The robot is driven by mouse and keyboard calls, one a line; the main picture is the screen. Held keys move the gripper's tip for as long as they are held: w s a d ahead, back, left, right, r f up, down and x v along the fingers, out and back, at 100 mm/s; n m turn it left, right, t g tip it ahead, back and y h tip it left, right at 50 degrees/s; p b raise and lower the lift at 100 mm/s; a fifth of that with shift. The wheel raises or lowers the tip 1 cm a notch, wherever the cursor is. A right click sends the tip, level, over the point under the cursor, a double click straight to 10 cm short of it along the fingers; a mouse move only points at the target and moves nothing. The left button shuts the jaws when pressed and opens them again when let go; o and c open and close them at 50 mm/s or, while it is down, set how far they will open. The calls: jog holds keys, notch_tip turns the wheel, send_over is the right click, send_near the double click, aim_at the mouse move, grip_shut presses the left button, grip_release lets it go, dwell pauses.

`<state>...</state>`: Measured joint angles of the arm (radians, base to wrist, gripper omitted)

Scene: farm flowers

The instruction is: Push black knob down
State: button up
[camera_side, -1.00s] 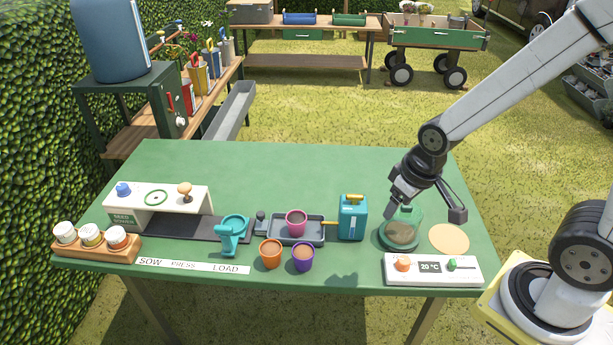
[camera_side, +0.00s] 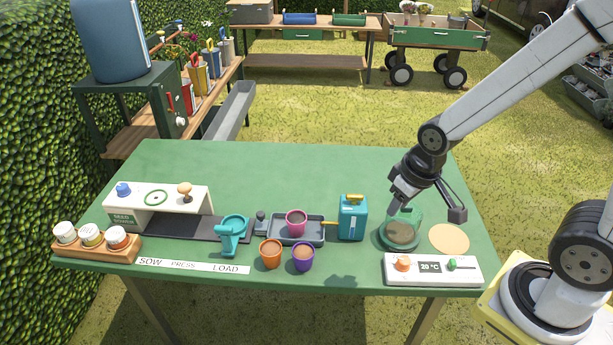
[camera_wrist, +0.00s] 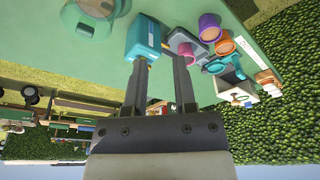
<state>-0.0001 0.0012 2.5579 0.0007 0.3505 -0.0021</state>
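A small dark knob (camera_side: 262,217) stands upright at the left end of the grey tray (camera_side: 310,239), right of the teal hand press (camera_side: 233,236). A pink pot (camera_side: 296,223) of soil sits in the tray. My gripper (camera_side: 428,212) is open and empty above the right part of the table, over the clear dome (camera_side: 402,232), well right of the knob. In the wrist view my open gripper (camera_wrist: 161,62) has a clear gap between its fingers. The teal can (camera_wrist: 144,38) and the pots are beyond the fingertips there. I cannot pick out the knob in that view.
The teal can (camera_side: 352,219) stands between the tray and the dome. Orange (camera_side: 270,254) and purple (camera_side: 303,257) pots stand in front of the tray. A white control panel (camera_side: 432,269) lies at the front right, and a white seed sower (camera_side: 157,200) at the left. The back of the table is clear.

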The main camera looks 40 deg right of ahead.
jog(key=shift+w, duration=0.2)
grip_shut()
jog(key=w+a+n+y, duration=0.1)
jog(key=w+a+n, duration=0.1)
jog(key=w, duration=0.7)
jog(key=w+a+f+n+y, duration=0.1)
jog(key=w+a+n, duration=0.2)
jog(key=w, duration=0.6)
jog(key=w+a+f+n+y, duration=0.1)
jog(key=w+a+n, duration=0.2)
jog(key=w, duration=0.7)
jog(key=shift+a+f+n, duration=0.2)
jog(key=shift+a+n, duration=0.05)
jog(key=shift+n, duration=0.25)
